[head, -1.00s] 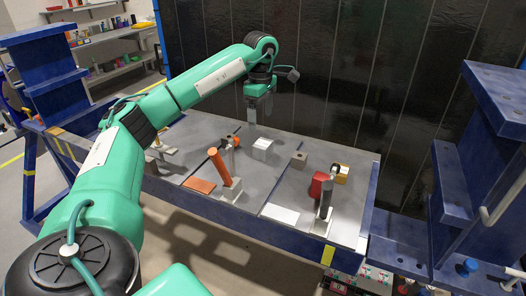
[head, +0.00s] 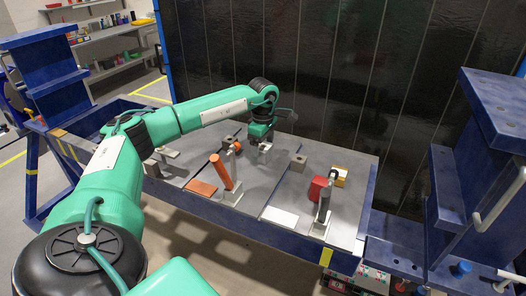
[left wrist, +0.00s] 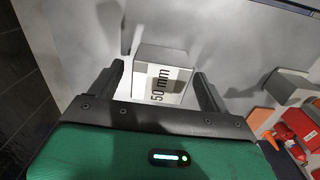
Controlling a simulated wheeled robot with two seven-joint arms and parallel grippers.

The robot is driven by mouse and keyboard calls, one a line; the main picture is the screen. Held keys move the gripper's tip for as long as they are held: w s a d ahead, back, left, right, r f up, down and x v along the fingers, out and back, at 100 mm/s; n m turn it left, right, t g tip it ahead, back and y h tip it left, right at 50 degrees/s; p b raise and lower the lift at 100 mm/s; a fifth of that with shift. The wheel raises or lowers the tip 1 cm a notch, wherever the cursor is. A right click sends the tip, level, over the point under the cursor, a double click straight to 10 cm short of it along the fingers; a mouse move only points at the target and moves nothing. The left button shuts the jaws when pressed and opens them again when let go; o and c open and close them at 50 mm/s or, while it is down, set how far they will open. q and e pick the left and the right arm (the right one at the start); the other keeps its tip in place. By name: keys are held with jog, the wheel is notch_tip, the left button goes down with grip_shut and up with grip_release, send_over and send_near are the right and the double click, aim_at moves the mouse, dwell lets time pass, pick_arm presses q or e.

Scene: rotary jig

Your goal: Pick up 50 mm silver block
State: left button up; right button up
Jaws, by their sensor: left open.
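The silver block (head: 266,155) stands on the grey jig table, toward its back edge. In the left wrist view the block (left wrist: 160,72) shows the printing "50 mm" on its light face. My left gripper (head: 261,141) is directly over the block in the head view and partly hides it. In the left wrist view my left gripper's (left wrist: 157,78) dark fingers are open, one on each side of the block, with gaps visible. I cannot tell how far down the fingertips reach. My right gripper is in neither view.
An orange-handled clamp (head: 221,172) and an orange plate (head: 201,188) are left of the block. Blue frame uprights (head: 50,70) flank the table.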

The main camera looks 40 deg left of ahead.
pick_arm(q)
jog(key=shift+c, duration=0.2)
jog(key=c, duration=1.3)
notch_tip(320, 180, up, 14)
jog(key=b, duration=0.3)
notch_tip(320, 180, up, 6)
jog(key=p, duration=0.1)
send_over(264, 146)
jog(key=shift+s+a, duration=0.1)
jog(key=shift+a, duration=0.05)
